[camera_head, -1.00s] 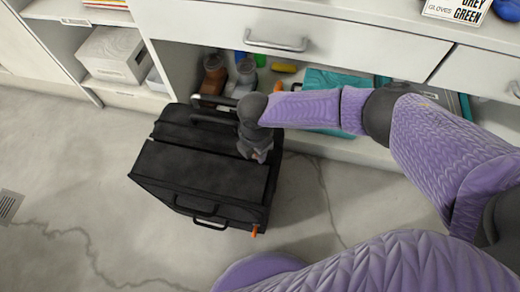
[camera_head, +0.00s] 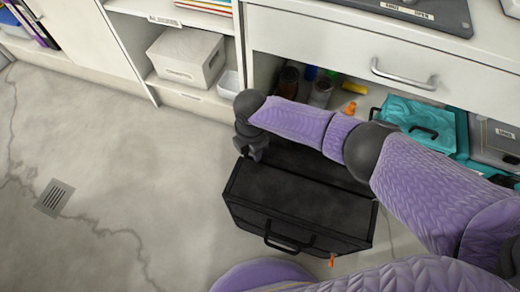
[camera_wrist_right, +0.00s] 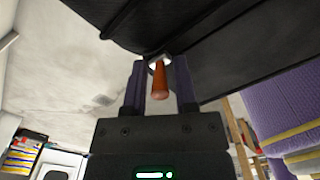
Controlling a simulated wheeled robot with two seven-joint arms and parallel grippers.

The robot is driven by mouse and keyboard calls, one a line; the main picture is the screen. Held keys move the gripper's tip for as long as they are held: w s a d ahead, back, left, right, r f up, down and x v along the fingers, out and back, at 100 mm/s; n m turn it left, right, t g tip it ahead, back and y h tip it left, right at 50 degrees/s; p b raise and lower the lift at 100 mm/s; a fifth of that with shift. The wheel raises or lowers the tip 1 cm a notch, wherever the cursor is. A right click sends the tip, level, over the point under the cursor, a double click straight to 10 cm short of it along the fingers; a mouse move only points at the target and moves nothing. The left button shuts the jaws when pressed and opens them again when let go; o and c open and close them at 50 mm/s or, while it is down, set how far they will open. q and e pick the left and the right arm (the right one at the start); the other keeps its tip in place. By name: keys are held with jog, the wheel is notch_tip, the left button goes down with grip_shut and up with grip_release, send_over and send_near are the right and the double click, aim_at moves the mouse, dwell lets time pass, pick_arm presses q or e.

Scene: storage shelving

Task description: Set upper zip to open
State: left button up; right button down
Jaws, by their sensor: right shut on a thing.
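A black soft case (camera_head: 290,205) lies on the floor, with a carry handle (camera_head: 287,240) on its front side. My right gripper (camera_head: 250,152) is at the case's back left corner. In the right wrist view my right gripper (camera_wrist_right: 140,75) is shut on an orange zip pull (camera_wrist_right: 159,82), close against the black fabric (camera_wrist_right: 215,35). A second orange pull (camera_head: 332,262) hangs at the front right corner of the case. My right forearm hides part of the case's back edge. My left gripper is not in view.
A cabinet with a drawer handle (camera_head: 403,75) stands behind the case. Its lower shelf holds bottles (camera_head: 320,92) and a teal case (camera_head: 420,118). A white box (camera_head: 185,58) is on a shelf at back left. The floor left of the case is clear.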

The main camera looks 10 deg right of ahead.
aim_at(248, 155)
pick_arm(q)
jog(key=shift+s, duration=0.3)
pick_arm(e)
jog(key=shift+w+a, duration=0.25)
jog(key=shift+a, duration=0.25)
jog(key=c, duration=0.6)
grip_release()
jog(key=shift+w+a, duration=0.1)
jog(key=shift+c, duration=0.2)
jog(key=shift+r, duration=0.3)
pick_arm(q)
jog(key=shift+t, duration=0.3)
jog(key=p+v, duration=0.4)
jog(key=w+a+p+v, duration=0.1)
jog(key=p, duration=0.1)
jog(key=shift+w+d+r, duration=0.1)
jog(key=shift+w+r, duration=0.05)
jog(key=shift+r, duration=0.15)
pick_arm(e)
notch_tip(248, 155, up, 9)
jog(key=shift+r, duration=0.15)
